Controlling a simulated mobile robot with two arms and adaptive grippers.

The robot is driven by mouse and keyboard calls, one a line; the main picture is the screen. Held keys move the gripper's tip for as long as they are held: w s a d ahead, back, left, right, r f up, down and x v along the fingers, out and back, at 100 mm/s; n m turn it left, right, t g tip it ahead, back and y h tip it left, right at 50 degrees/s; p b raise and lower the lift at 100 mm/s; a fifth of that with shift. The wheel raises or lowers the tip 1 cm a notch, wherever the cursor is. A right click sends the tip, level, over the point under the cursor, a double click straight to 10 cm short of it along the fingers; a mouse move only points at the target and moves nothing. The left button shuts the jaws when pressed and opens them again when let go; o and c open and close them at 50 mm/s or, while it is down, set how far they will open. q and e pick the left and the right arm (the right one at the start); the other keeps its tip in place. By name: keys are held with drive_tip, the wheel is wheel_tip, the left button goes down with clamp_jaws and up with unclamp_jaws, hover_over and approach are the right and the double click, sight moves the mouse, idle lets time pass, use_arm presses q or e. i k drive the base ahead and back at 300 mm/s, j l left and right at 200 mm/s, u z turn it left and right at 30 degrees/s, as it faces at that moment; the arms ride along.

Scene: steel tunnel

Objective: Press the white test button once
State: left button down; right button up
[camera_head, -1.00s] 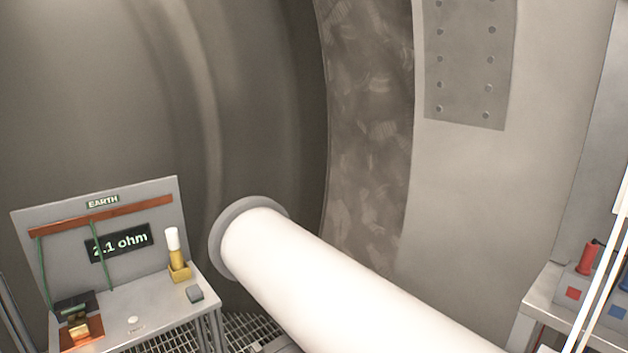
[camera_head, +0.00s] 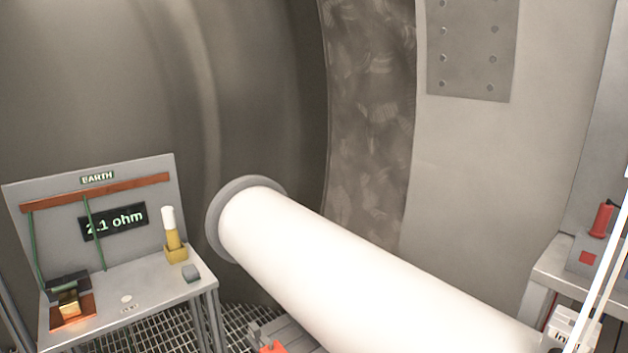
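The white test button (camera_head: 126,299) is a small round disc on the grey top of the earth station table (camera_head: 165,300) at the lower left. A small label lies just in front of it, too small to read surely. The panel behind is marked EARTH (camera_head: 97,178), and its dark display (camera_head: 113,222) reads 2.1 ohm. Neither of my grippers is in view, and nothing touches the button.
A brass clamp block on a copper plate (camera_head: 73,312) sits left of the button. A white-topped yellow tool in a holder (camera_head: 175,250) and a grey block (camera_head: 191,273) stand right. A large white pipe (camera_head: 340,270) crosses the middle. A bench with a red-handled item (camera_head: 602,220) is at right.

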sight(127, 300)
drive_tip(key=j+u, duration=0.1)
drive_tip(key=u, duration=0.35)
drive_tip(key=j+u, duration=0.15)
drive_tip(key=u, duration=0.3)
drive_tip(key=i+u, duration=0.1)
drive_tip(key=u, duration=0.3)
